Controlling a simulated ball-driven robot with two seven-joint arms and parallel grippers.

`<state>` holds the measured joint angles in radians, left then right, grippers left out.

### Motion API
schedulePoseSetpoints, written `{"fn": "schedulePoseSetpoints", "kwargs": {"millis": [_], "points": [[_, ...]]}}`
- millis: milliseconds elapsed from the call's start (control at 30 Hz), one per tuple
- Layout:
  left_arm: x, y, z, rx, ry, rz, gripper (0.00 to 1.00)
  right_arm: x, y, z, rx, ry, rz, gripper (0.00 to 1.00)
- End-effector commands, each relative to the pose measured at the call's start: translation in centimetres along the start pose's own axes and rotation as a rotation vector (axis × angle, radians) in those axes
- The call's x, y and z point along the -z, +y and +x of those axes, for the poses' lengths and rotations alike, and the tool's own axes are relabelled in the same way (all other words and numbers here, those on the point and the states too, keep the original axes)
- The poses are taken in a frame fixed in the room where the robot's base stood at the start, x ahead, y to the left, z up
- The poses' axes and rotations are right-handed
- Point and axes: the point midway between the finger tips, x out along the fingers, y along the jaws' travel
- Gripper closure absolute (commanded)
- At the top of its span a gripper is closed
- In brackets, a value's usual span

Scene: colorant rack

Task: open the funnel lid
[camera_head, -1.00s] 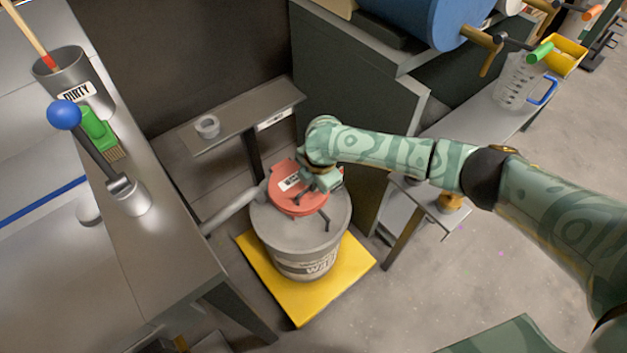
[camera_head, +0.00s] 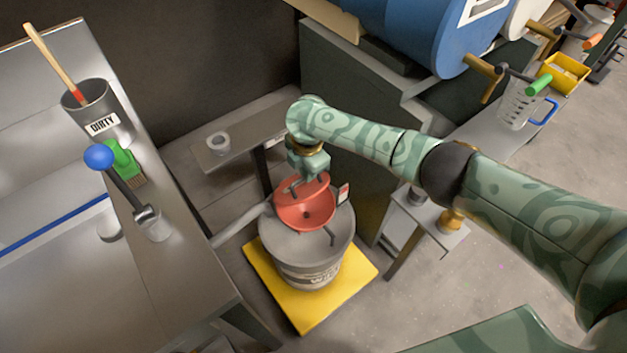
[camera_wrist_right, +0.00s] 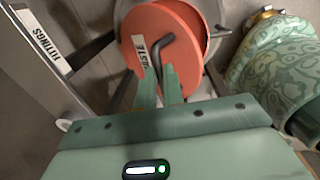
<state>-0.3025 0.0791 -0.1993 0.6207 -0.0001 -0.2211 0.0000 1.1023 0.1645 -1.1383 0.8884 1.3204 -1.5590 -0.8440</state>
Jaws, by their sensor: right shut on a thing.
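The red funnel (camera_head: 304,212) sits on top of a grey waste drum (camera_head: 310,270). Its bowl is exposed, with a dark hole in the middle. The red lid (camera_head: 318,184) is tilted up at the back of the funnel. In the right wrist view the lid (camera_wrist_right: 140,32) shows its label and a dark bent handle (camera_wrist_right: 168,46). My right gripper (camera_head: 297,186) is behind the bowl in the head view. In the wrist view its fingers (camera_wrist_right: 159,85) are shut on the handle, partly hiding it. My left gripper is in neither view.
The drum stands on a yellow base (camera_head: 340,293). A metal bench (camera_head: 190,255) with a cup marked DIRTY (camera_head: 92,108) is at the left. A small shelf (camera_head: 245,143) is behind the drum. A dark cabinet (camera_head: 350,110) and side stand (camera_head: 425,222) are to the right.

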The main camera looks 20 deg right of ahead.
Motion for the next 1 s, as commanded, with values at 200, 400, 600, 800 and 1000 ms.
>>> {"fn": "schedulePoseSetpoints", "kwargs": {"millis": [200, 400, 600, 800, 1000], "points": [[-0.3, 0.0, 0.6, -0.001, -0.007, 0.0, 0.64, 0.1, 1.2, 0.0, 0.004, 0.003, 0.002, 1.0], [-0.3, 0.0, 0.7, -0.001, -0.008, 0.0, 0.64, 0.2, 1.8, -0.2, 0.006, 0.004, 0.002, 1.0], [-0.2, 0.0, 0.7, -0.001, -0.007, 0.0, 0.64, 0.1, 1.9, -0.2, 0.007, 0.004, 0.001, 1.0], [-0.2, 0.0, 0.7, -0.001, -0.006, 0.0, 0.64, 0.2, 1.8, -0.2, 0.008, 0.004, 0.001, 1.0], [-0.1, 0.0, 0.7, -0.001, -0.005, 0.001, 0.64, 0.1, 1.9, -0.3, 0.007, 0.003, 0.001, 0.68]]}}
